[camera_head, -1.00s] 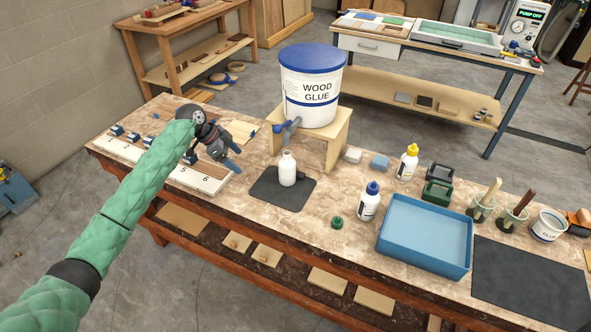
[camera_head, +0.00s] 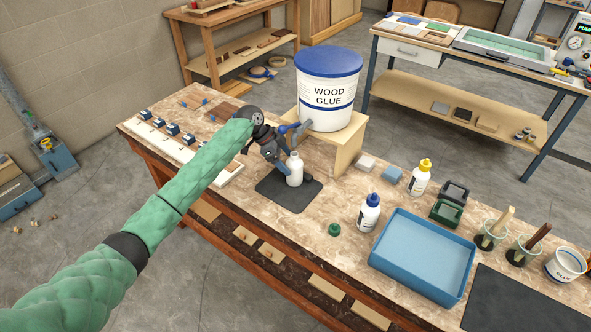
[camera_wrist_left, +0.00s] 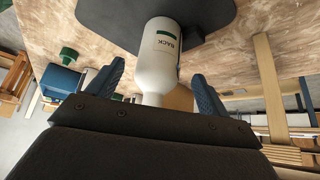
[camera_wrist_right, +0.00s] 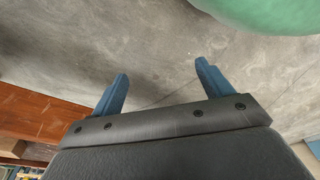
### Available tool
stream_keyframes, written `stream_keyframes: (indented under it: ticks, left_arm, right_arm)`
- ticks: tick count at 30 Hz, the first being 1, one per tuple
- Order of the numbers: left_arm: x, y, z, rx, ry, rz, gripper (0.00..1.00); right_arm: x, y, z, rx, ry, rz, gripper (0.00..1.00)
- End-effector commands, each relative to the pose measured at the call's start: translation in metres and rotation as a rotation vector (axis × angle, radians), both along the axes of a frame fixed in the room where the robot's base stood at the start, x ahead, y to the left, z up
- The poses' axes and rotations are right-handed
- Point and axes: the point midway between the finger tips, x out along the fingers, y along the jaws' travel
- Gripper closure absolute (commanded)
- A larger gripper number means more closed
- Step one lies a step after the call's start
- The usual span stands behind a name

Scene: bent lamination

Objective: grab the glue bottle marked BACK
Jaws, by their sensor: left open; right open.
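The white glue bottle marked BACK (camera_head: 294,172) stands upright on a dark mat (camera_head: 287,195) in front of the glue bucket, with no cap on it. In the left wrist view its label (camera_wrist_left: 166,41) reads BACK beside a green band. My left gripper (camera_head: 285,160) is at the bottle from behind and to its left. In the left wrist view the open fingers (camera_wrist_left: 160,88) are on either side of the bottle, with gaps on both sides. My right gripper (camera_wrist_right: 158,85) is open and empty over bare floor; it is not visible in the head view.
A wood glue bucket (camera_head: 327,100) sits on a wooden stand (camera_head: 350,142) just behind the bottle. A green cap (camera_head: 334,229) lies on the bench. To the right are a blue-capped bottle (camera_head: 369,212), a yellow-capped bottle (camera_head: 420,177) and a blue tray (camera_head: 424,256).

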Motion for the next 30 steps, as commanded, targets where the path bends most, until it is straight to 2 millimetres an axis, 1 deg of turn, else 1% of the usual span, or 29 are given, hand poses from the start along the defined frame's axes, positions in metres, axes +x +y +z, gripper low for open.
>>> stream_keyframes:
  ticks: [4, 9, 12, 17, 24, 26, 27, 29, 30]
  left_arm:
    - [-0.002, -0.006, -0.007, 0.000, 0.004, 0.000, 0.21]
    - [-0.003, -0.015, -0.022, 0.001, 0.003, -0.001, 0.21]
    - [-0.003, -0.019, -0.031, 0.000, 0.003, 0.001, 0.21]
    - [-0.003, -0.023, -0.039, 0.000, 0.002, 0.000, 0.21]
    - [-0.003, -0.023, -0.040, 0.000, 0.001, 0.000, 0.21]
    - [-0.003, -0.023, -0.040, 0.000, 0.001, 0.000, 0.33]
    - [-0.003, -0.023, -0.040, 0.000, 0.001, 0.000, 0.41]
    - [-0.003, -0.023, -0.040, 0.000, 0.001, 0.000, 0.52]
    - [-0.003, -0.023, -0.040, 0.000, 0.001, 0.000, 0.60]
  right_arm:
    - [-0.013, -0.009, -0.009, -0.007, -0.006, 0.005, 0.22]
    - [-0.039, -0.016, -0.019, -0.010, 0.009, 0.005, 0.22]
    - [-0.051, -0.018, -0.022, -0.012, 0.016, 0.005, 0.22]
    - [-0.060, -0.020, -0.026, -0.013, 0.022, 0.005, 0.22]
    - [-0.060, -0.021, -0.027, -0.013, 0.022, 0.005, 0.22]
    - [-0.060, -0.021, -0.027, -0.013, 0.022, 0.005, 0.22]
    - [-0.060, -0.021, -0.027, -0.013, 0.022, 0.005, 0.22]
    - [-0.060, -0.021, -0.027, -0.013, 0.022, 0.005, 0.22]
    - [-0.060, -0.021, -0.027, -0.013, 0.022, 0.005, 0.22]
